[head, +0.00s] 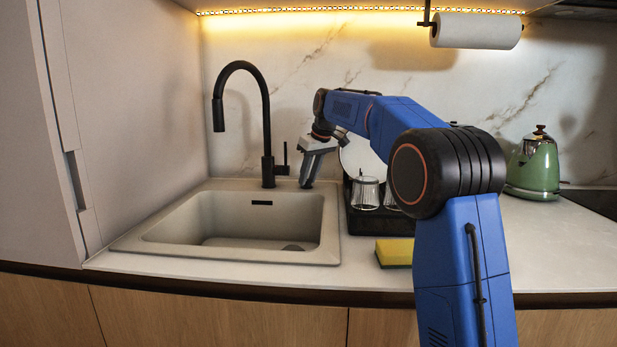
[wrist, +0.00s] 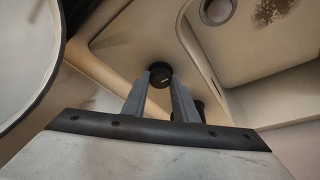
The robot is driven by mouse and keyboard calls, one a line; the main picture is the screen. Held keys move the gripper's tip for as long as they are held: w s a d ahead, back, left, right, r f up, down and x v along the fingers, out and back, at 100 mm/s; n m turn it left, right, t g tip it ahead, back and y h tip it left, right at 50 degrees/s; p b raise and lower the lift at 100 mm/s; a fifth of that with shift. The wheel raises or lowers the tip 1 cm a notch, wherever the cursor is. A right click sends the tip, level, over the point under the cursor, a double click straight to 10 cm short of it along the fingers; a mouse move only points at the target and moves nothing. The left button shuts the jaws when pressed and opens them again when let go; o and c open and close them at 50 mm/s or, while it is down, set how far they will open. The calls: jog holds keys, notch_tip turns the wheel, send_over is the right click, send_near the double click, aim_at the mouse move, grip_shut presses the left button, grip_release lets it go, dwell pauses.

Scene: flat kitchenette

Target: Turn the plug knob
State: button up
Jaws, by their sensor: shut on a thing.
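The plug knob (wrist: 160,70) is a small round black disc on the beige sink deck in the wrist view. My gripper (wrist: 160,82) has one finger on each side of it and is shut on it. In the head view my gripper (head: 308,182) points down at the sink's back right corner, and the knob cannot be made out there. The beige sink (head: 150,232) has an empty basin; its basin also shows at the upper right of the wrist view (wrist: 235,55).
A tall black faucet (head: 266,130) with a side lever (head: 283,165) stands just left of my gripper. A black dish rack (head: 368,224) with glasses (head: 365,193) and a white plate is close on the right. A yellow sponge (head: 394,250) lies in front; a green kettle (head: 533,165) stands far right.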

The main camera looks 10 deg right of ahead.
jog(key=o, duration=1.1)
jog(key=shift+c, duration=0.2)
jog(key=v, duration=1.7)
jog(key=shift+r, duration=0.15)
jog(key=shift+s, duration=0.1)
